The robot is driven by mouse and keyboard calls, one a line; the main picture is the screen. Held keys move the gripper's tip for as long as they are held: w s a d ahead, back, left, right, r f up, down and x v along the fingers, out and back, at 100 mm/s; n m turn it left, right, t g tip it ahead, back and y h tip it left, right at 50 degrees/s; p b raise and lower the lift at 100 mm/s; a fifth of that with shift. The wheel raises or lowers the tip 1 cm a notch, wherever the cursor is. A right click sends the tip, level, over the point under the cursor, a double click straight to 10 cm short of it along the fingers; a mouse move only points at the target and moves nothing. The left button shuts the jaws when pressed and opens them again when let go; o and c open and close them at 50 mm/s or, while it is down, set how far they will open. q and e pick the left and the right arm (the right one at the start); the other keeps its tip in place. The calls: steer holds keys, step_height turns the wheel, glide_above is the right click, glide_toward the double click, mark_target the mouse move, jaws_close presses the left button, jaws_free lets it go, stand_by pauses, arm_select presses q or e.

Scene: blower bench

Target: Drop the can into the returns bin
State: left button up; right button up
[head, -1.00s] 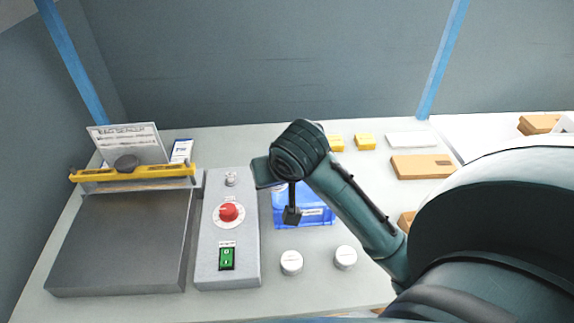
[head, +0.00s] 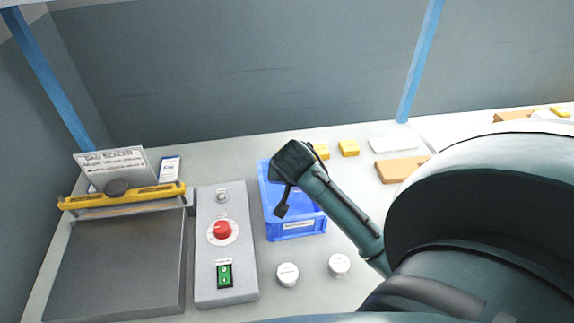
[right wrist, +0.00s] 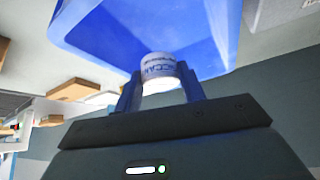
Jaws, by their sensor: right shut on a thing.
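The blue bin (head: 297,229) stands on the bench, right of the grey control box, partly hidden behind my right arm. My right gripper (head: 282,210) appears over the bin in the head view. In the right wrist view my right gripper (right wrist: 160,92) is shut on a white can (right wrist: 160,66) with dark lettering. The blue bin (right wrist: 90,30) shows close beyond the can, with its wall beside it. I cannot tell how high the can is above the bin's rim. My left gripper is not in view.
Two white round containers (head: 288,274) (head: 339,265) stand in front of the bin. A grey control box (head: 225,285) with a red knob and a sealer with a yellow bar (head: 70,202) are on the left. Yellow boxes (head: 348,148) and a cardboard box (head: 400,170) lie behind on the right.

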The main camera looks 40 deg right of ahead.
steer(key=shift+f, duration=0.2)
steer(key=o, duration=1.3)
steer(key=shift+r, duration=0.15)
